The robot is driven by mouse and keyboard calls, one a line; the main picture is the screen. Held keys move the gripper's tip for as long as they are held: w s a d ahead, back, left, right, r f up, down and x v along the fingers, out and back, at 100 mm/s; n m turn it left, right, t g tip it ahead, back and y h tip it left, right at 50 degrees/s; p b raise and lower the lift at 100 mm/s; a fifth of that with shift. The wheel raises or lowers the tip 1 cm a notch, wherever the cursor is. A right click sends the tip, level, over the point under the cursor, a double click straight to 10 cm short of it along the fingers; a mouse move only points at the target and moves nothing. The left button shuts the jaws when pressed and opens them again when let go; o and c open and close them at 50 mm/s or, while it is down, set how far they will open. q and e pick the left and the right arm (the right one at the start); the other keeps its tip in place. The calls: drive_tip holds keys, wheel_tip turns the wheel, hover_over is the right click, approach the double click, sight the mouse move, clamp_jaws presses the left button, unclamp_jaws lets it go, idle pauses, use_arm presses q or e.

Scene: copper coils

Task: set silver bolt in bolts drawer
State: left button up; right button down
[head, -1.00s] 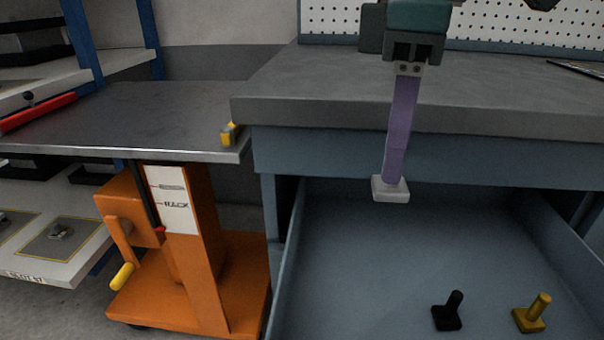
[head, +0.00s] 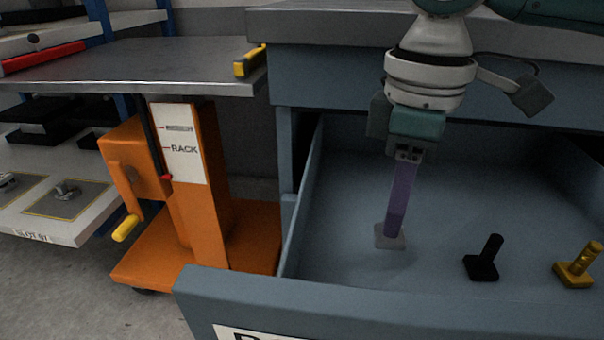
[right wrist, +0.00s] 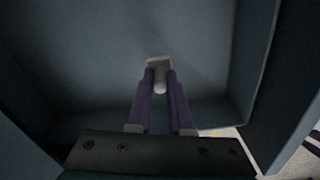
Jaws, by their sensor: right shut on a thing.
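My right gripper (head: 396,226), with purple fingers, points down into the open drawer and is shut on the silver bolt (head: 389,240). In the head view only the bolt's pale square head shows below the fingertips; the shank is hidden between them. In the right wrist view the silver bolt (right wrist: 159,83) sits between the two fingers, its square head at their tips. The bolts drawer (head: 330,297) is pulled out, and the bolt is inside its walls, low over the floor. I cannot tell whether it touches the floor. My left gripper is not in view.
A black bolt (head: 483,264) and a yellow bolt (head: 578,268) stand in the drawer to the right. The drawer floor around the silver bolt is clear. An orange lift cart (head: 200,215) with a metal top (head: 150,70) stands to the left.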

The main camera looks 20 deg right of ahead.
wheel_tip(320, 180, down, 4)
drive_tip(key=shift+f+b, duration=0.1)
drive_tip(key=shift+b, duration=0.7)
drive_tip(key=c, duration=0.8)
unclamp_jaws()
drive_tip(key=shift+r, duration=0.2)
wheel_tip(320, 180, up, 11)
drive_tip(key=p, duration=0.6)
drive_tip(key=shift+r+p, duration=0.1)
drive_tip(key=shift+p, duration=0.25)
drive_tip(key=shift+r, duration=0.35)
